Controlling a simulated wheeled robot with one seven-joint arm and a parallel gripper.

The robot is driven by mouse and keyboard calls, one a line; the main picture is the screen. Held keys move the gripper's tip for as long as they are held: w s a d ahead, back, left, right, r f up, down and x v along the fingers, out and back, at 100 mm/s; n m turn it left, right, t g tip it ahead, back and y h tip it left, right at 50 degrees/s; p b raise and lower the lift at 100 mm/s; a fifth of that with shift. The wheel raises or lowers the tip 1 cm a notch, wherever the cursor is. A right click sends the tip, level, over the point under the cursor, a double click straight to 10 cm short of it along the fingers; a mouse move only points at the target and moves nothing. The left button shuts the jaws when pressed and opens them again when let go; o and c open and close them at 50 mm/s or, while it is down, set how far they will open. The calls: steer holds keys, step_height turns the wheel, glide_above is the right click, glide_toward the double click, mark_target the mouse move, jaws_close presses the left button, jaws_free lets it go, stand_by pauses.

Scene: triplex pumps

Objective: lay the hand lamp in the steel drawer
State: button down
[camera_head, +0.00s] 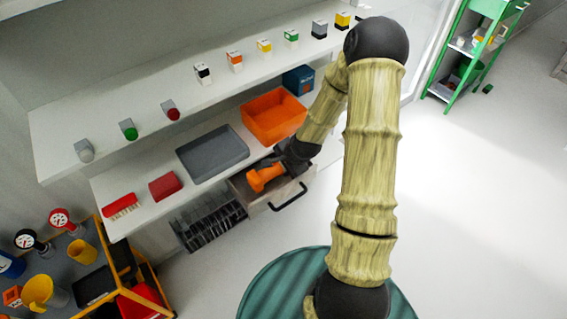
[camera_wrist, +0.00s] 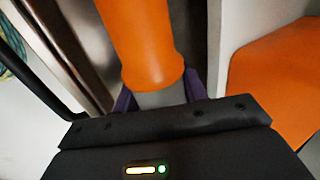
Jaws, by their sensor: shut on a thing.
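The hand lamp (camera_head: 265,176) is orange with a grey part. My gripper (camera_head: 282,164) is shut on it and holds it over the open steel drawer (camera_head: 257,204), below the shelf edge. In the wrist view the orange lamp (camera_wrist: 148,50) runs up from between the fingers (camera_wrist: 160,92), its grey part at the jaws. The drawer (camera_wrist: 75,35) shows beside and beneath the lamp there. Its dark handle (camera_head: 288,198) is at the front. Whether the lamp touches the drawer floor I cannot tell. The drawer's inside is partly hidden by the lamp and gripper.
An orange bin (camera_head: 273,118), a grey tray (camera_head: 212,153) and a red box (camera_head: 165,186) stand on the shelf above the drawer. A dark wire rack (camera_head: 208,220) hangs left of the drawer. A tool cart (camera_head: 85,262) stands at lower left.

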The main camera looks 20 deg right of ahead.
steer(key=shift+f+b, duration=0.4)
steer(key=shift+f, duration=0.45)
steer(key=shift+s+f+b, duration=0.6)
steer(key=shift+s+f, duration=0.05)
steer(key=shift+f, duration=0.15)
steer(key=c, duration=0.9)
jaws_free()
steer(key=shift+f, duration=0.1)
steer(key=shift+o, duration=1)
steer(key=w+r+p+v, duration=0.1)
steer(key=p+v, duration=0.3)
steer(key=v, duration=1.5)
steer(key=shift+w+a+t, duration=0.3)
steer(key=shift+w, duration=0.1)
steer(key=shift+f, duration=0.1)
